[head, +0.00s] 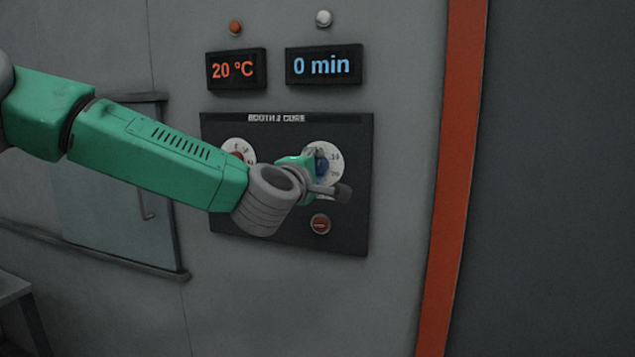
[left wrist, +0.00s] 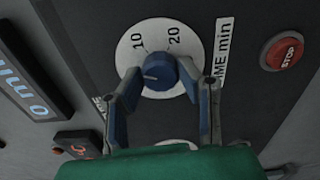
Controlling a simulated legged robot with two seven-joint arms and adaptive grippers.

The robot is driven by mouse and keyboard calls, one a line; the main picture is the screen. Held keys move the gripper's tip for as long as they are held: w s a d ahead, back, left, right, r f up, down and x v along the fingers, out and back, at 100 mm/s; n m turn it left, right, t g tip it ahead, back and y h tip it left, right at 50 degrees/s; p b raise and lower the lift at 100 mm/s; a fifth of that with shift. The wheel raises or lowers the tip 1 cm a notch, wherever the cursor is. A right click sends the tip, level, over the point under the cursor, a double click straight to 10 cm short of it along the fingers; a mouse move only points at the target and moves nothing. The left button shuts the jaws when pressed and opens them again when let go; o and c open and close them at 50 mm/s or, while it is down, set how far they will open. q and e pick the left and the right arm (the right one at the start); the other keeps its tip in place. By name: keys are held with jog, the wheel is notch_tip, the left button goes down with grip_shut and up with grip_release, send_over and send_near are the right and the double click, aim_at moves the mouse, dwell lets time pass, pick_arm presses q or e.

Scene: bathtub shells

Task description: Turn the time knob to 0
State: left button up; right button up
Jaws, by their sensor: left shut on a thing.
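The time knob is blue and sits on a white dial with marks (head: 334,160), at the right of the dark control panel. In the left wrist view the blue knob (left wrist: 160,72) is in the middle of its dial, with "10" and "20" at the top and a "TIME min" label beside it. A light mark on the knob points left. My left gripper (left wrist: 160,80) is shut on the knob, one finger on each side. In the head view my wrist hides part of the dial. The time display (head: 321,65) reads "0 min". My right gripper is not in view.
A temperature display (head: 236,69) reads "20 °C". A second white dial with a red knob (head: 236,156) is partly hidden behind my arm. A red stop button (head: 320,224) is below the time dial. An orange vertical strip (head: 455,180) stands right of the panel.

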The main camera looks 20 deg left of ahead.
pick_arm(q)
jog(key=shift+f+n+b, duration=0.25)
jog(key=shift+n+b, duration=0.55)
jog(key=shift+n, duration=0.3)
jog(key=shift+f+n+b, duration=0.2)
jog(key=shift+n+b, duration=0.6)
jog(key=shift+n, duration=0.3)
jog(key=o, duration=1.1)
jog(key=shift+o, duration=0.2)
jog(key=shift+r, duration=0.1)
jog(key=shift+s+a+r, duration=0.1)
jog(key=shift+r, duration=0.05)
jog(key=s, duration=1.1)
jog(key=shift+s+a, duration=0.25)
jog(key=shift+s, duration=0.1)
